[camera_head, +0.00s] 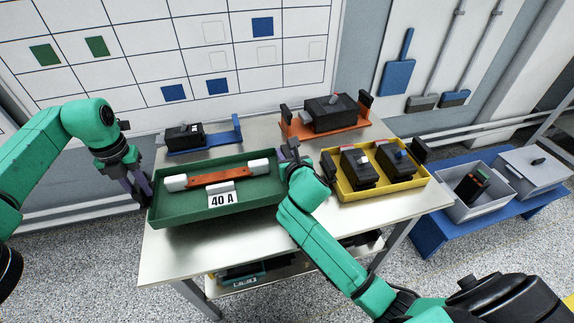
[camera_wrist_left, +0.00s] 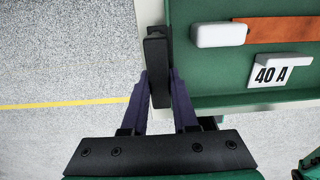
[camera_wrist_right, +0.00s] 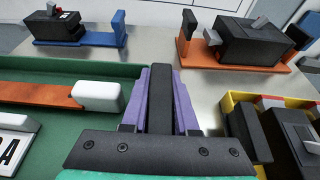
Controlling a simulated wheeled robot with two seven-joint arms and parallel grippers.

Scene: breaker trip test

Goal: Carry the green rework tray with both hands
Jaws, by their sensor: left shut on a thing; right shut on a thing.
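The green rework tray (camera_head: 250,203) lies at the front left of the metal table, its left end near the table's left edge. It holds an orange bar (camera_head: 220,178) with white end blocks and a "40 A" label (camera_head: 222,199). My left gripper (camera_head: 140,195) is shut on the tray's black left handle, which shows between its fingers in the left wrist view (camera_wrist_left: 157,72). My right gripper (camera_head: 290,158) is shut on the black right handle, seen between its purple fingers in the right wrist view (camera_wrist_right: 161,95). I cannot tell whether the tray touches the table.
A yellow tray (camera_head: 375,190) with two black breakers stands close to the right of my right gripper. A blue holder (camera_head: 205,143) and an orange holder (camera_head: 325,126) stand behind. Grey bins (camera_head: 480,205) sit on a blue stand at right. The table's front strip (camera_head: 200,245) is bare.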

